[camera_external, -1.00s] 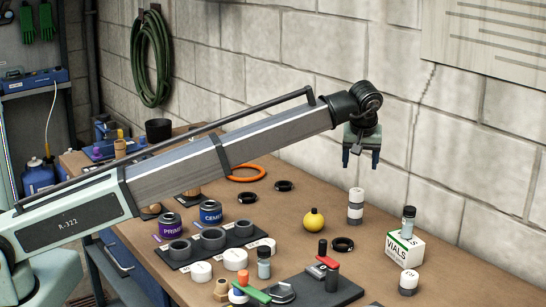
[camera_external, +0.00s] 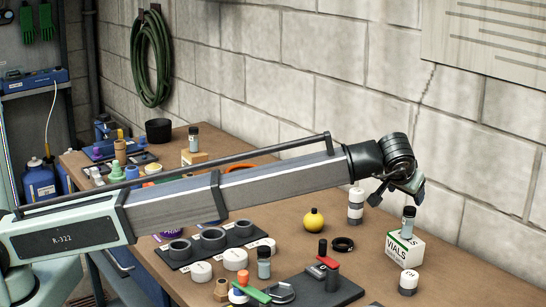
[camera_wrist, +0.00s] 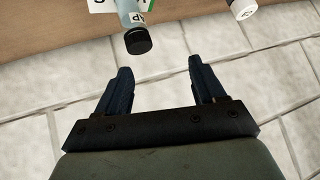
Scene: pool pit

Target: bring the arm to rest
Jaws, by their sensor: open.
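My gripper (camera_external: 396,197) is in the air at the right end of my outstretched arm, near the block wall and close to the small vial (camera_external: 408,218) with a dark cap. That vial stands on the white box marked VIALS (camera_external: 404,250). In the wrist view, the two dark fingers of my gripper (camera_wrist: 160,66) are spread apart with nothing between them. The capped vial (camera_wrist: 136,30) shows beyond the fingertips, apart from them.
A white-and-grey stack (camera_external: 355,206), a yellow round bottle (camera_external: 313,220) and a black ring (camera_external: 342,245) are on the brown bench. A black holder (camera_external: 205,243) with grey rings lies under my arm. The block wall (camera_external: 470,130) runs behind.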

